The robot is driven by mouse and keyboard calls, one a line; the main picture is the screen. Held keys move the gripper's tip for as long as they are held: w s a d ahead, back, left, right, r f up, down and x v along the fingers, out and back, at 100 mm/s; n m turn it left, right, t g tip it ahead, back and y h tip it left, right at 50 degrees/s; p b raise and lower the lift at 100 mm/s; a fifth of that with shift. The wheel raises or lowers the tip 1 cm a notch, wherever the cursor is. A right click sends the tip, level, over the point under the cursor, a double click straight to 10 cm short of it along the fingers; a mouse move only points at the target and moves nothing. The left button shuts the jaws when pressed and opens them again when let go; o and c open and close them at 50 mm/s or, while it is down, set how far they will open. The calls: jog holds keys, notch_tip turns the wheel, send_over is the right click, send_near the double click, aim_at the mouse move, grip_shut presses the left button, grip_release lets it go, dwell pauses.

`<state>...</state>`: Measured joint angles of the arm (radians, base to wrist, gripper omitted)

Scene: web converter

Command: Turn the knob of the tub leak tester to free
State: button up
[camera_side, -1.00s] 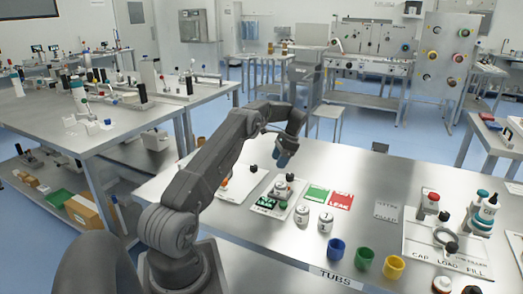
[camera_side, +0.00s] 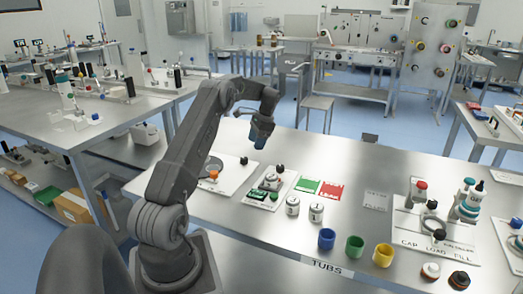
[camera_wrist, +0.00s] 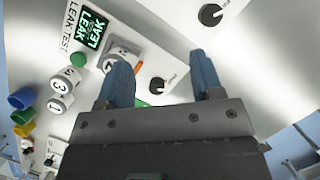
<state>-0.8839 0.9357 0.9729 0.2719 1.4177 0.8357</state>
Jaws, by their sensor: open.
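The tub leak tester (camera_side: 285,182) is a pale plate on the steel table, with a dark green display and a green button. In the wrist view its display (camera_wrist: 92,28) reads LEAK, and a numbered tub (camera_wrist: 124,50) sits on it, partly hidden by my left finger. Its black knob (camera_side: 279,168) is at the plate's far end. In the wrist view the knob (camera_wrist: 157,86) shows between my fingers, its small label unreadable. My gripper (camera_side: 260,144) is open and empty, its blue fingers pointing down above and beyond the tester, apart from the knob. It also shows in the wrist view (camera_wrist: 160,68).
Two white tubs (camera_side: 293,206) (camera_side: 316,212) stand right of the tester. Green (camera_side: 308,186) and red (camera_side: 332,191) cards lie behind them. Blue, green and yellow cups (camera_side: 355,246) line the front. Another plate with a black knob (camera_wrist: 211,14) is left of the tester.

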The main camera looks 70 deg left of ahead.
aim_at(280, 166)
jog(key=w+d+r+n+t, duration=0.25)
jog(key=w+n+t, duration=0.2)
jog(key=w, duration=0.45)
jog(key=shift+g, duration=0.45)
jog(key=f, duration=1.4)
jog(key=shift+s+d, duration=0.1)
jog(key=shift+d, duration=0.1)
jog(key=shift+r+n, duration=0.1)
jog(key=shift+n, duration=0.15)
